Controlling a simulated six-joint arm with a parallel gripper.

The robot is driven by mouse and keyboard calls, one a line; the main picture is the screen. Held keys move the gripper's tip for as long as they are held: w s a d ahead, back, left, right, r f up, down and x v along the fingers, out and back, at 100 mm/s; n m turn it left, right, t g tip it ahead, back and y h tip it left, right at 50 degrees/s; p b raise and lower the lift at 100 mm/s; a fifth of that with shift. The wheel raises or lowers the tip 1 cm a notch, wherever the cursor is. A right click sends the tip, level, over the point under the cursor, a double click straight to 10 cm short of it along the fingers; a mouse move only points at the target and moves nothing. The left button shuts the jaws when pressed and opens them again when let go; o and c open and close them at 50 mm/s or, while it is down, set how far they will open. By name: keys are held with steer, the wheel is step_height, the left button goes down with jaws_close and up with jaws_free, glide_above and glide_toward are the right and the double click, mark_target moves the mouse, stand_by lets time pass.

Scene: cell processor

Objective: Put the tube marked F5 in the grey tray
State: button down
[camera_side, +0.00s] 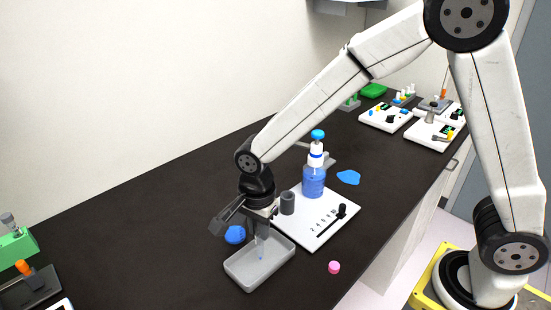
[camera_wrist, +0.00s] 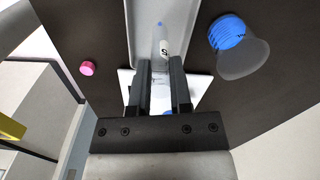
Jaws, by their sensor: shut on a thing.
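My gripper (camera_side: 259,224) points down over the grey tray and is shut on a tube (camera_side: 262,244). The tube is pale and translucent with a blue tip at its lower end. In the wrist view the tube (camera_wrist: 164,47) shows between the fingertips (camera_wrist: 160,64), with a dark mark on it that I cannot read in full. The grey tray (camera_side: 236,275) is shallow and rectangular and looks empty apart from the tube above or inside it. Its rim also shows in the wrist view (camera_wrist: 133,30). I cannot tell whether the tube touches the tray floor.
A white device (camera_side: 335,230) with a blue bottle (camera_side: 314,181) stands just behind the tray. A green rack (camera_side: 15,248) is far left. The dark bench between is clear.

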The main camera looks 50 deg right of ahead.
mark_target(260, 252)
steer(key=shift+f, duration=0.3)
steer(key=shift+f, duration=0.15)
steer(key=c, duration=0.5)
jaws_free()
steer(key=shift+c, duration=0.2)
step_height(260, 252, up, 12)
steer(key=shift+r, duration=0.2)
steer(key=shift+d+f, duration=0.1)
stand_by(0.5)
